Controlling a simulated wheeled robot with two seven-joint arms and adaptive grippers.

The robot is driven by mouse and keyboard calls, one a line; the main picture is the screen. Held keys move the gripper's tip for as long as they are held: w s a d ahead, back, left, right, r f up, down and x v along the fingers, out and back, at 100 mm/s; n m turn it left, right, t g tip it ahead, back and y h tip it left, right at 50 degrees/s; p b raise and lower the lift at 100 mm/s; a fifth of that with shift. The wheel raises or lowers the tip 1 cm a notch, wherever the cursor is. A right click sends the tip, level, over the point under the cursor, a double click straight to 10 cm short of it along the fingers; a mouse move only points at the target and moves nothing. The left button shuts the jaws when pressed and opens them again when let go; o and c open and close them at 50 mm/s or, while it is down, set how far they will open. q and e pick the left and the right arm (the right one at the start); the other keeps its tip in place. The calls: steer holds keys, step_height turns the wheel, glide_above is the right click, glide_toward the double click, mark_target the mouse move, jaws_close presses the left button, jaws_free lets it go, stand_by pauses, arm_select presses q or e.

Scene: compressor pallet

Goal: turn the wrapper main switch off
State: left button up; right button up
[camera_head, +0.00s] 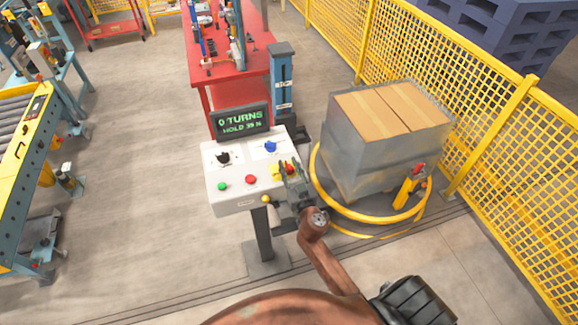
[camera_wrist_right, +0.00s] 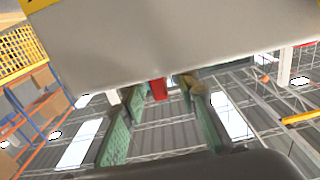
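The wrapper control box (camera_head: 235,190) is a white panel on a post, with a black knob, a blue knob, and green and red buttons. At its right side a red and yellow switch (camera_head: 276,171) shows, partly covered by my right gripper (camera_head: 291,185). In the right wrist view, a small red part (camera_wrist_right: 158,89) shows between the fingertips of my right gripper (camera_wrist_right: 161,96), below the pale box (camera_wrist_right: 150,45). The green-padded fingers stand apart, with clear gaps beside the red part. I cannot tell whether either finger touches it. My left gripper is not in view.
A display (camera_head: 240,120) above the panel reads "0 TURNS". Wrapped cartons (camera_head: 385,130) stand right of the box, inside a yellow ring (camera_head: 372,217). A yellow fence (camera_head: 480,95) bounds the right. A red table (camera_head: 240,60) stands behind; open floor (camera_head: 135,150) lies left.

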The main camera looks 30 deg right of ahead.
steer(key=shift+c, duration=1)
jaws_close()
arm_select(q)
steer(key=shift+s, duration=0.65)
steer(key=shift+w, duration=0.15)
